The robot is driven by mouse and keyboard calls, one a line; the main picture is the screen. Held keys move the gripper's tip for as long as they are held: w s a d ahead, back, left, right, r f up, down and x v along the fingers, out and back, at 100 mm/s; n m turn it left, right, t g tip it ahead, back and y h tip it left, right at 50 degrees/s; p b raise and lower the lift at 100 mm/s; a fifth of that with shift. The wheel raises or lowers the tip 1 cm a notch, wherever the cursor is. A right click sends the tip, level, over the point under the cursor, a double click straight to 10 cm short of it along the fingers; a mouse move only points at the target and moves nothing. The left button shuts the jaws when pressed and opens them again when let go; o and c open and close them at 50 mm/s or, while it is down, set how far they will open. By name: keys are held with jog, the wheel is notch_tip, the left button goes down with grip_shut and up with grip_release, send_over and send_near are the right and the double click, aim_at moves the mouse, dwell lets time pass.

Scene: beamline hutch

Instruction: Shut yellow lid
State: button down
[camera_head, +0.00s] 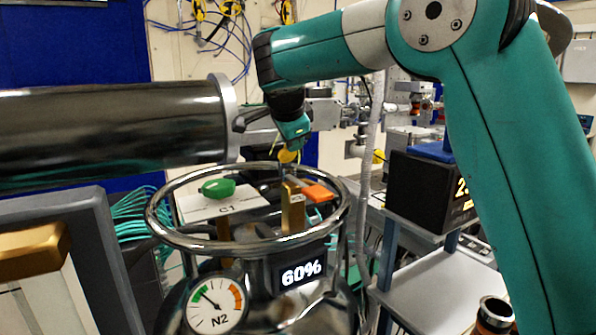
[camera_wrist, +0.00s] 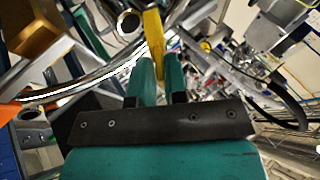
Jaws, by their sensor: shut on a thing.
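My gripper (camera_head: 290,140) is above the far part of the chrome ring of a round steel vessel (camera_head: 345,200). In the wrist view my gripper (camera_wrist: 160,68) has its two teal fingers closed on a narrow yellow piece, apparently the yellow lid (camera_wrist: 153,28). The yellow lid (camera_head: 288,156) also shows as a small patch at the fingertips in the head view. Most of it is hidden, so its angle and how it joins the vessel cannot be told.
Inside the ring are a green knob (camera_head: 217,188), an orange piece (camera_head: 318,193) and a gold upright block (camera_head: 292,208). A black display box (camera_head: 425,190) is at the right.

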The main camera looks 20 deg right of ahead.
aim_at(295, 154)
jog(key=f+t+b, duration=0.1)
jog(key=b, duration=0.3)
jog(key=s+f+t+b, duration=0.1)
jog(key=b, duration=0.2)
jog(key=f+t+b, duration=0.1)
jog(key=b, duration=0.3)
jog(key=shift+s+m+b, duration=0.3)
jog(key=shift+s+m, duration=0.1)
jog(key=t+b, duration=0.1)
jog(key=b, duration=0.3)
jog(key=s+t+b, duration=0.1)
jog(key=t+b, duration=0.1)
jog(key=b, duration=0.3)
jog(key=shift+d+f+m, duration=0.1)
jog(key=shift+f+m, duration=0.25)
jog(key=shift+m, duration=0.05)
jog(key=shift+b, duration=0.5)
jog(key=shift+r+t, duration=0.15)
jog(key=shift+t, duration=0.15)
jog(key=c, duration=1.3)
grip_release()
jog(key=shift+o, duration=0.2)
jog(key=shift+s, duration=0.1)
jog(key=p+v, duration=0.1)
jog(key=v, duration=1.6)
jog(key=shift+a, duration=0.25)
